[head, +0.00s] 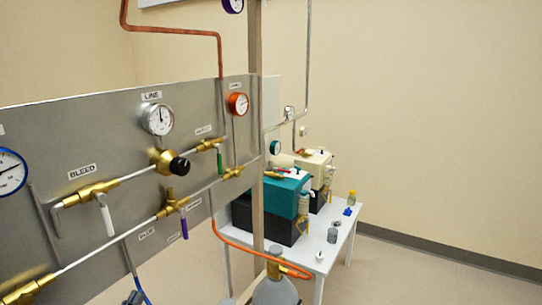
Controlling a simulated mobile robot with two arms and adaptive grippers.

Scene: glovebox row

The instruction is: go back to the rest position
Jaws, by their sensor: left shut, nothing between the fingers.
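My right gripper is not in the head view.
The panel carries brass valves (93,189), a LINE gauge (158,119) and an orange-rimmed gauge (238,104). A post (256,200) and a grey cylinder (276,291) stand right of it. A white table (318,262) holds teal (285,193) and cream machines. Floor at right is clear.

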